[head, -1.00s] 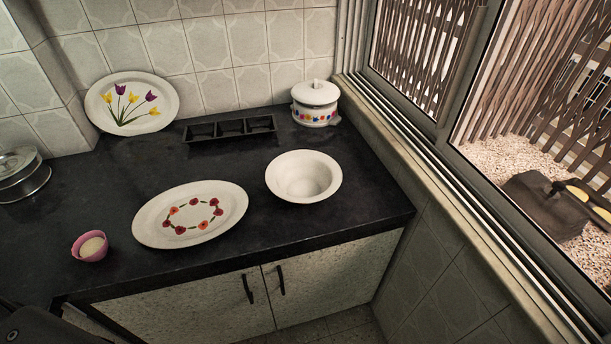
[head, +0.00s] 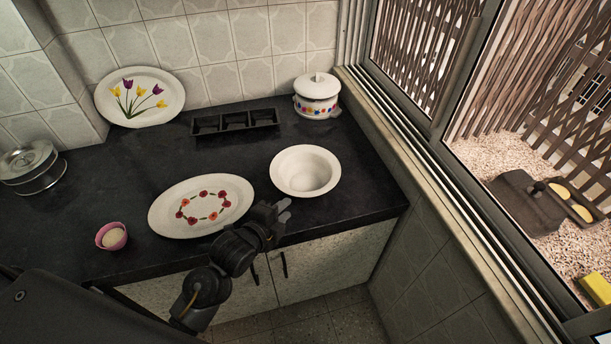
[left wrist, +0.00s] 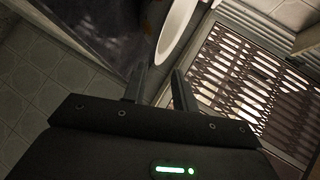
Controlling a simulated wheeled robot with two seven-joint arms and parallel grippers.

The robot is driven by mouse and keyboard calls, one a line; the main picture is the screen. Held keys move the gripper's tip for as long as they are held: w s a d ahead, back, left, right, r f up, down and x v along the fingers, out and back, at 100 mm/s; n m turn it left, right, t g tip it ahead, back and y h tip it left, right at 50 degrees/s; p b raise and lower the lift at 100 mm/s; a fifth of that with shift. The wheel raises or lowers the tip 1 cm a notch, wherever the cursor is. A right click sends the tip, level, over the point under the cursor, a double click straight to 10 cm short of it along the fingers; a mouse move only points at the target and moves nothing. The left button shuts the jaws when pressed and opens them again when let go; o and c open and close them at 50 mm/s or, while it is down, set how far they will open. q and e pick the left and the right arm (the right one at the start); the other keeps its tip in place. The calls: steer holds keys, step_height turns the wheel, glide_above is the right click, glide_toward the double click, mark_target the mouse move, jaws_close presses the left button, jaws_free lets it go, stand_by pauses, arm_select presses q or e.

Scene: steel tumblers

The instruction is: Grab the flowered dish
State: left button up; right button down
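A white oval dish with a ring of red and orange flowers (head: 201,206) lies flat on the dark counter near its front edge. Another white oval dish, painted with purple and yellow tulips (head: 140,97), leans against the tiled wall at the back left. My left gripper (head: 284,210) is just right of the red-flowered dish, in front of the white bowl, apart from both and empty. In the left wrist view its two fingers (left wrist: 158,78) stand apart. A white curved rim (left wrist: 178,28) shows beyond them; I cannot tell whose. My right gripper is not in view.
A white bowl (head: 305,171) stands right of the dish and a small pink bowl (head: 111,237) left of it. A black compartment tray (head: 236,121), a lidded pot (head: 317,96) and steel containers (head: 32,167) stand farther back. The window (head: 440,140) bounds the right.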

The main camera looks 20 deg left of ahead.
arm_select(q)
steer(key=shift+p+x, duration=0.45)
steer(key=shift+x, duration=2.35)
steer(key=shift+w+d+f+p, duration=0.1)
steer(key=shift+w+p, duration=0.25)
steer(key=shift+w, duration=0.05)
steer(key=p+x, duration=0.1)
steer(key=x, duration=0.3)
steer(key=shift+w+f, duration=0.15)
steer(key=shift+f, duration=0.05)
jaws_close()
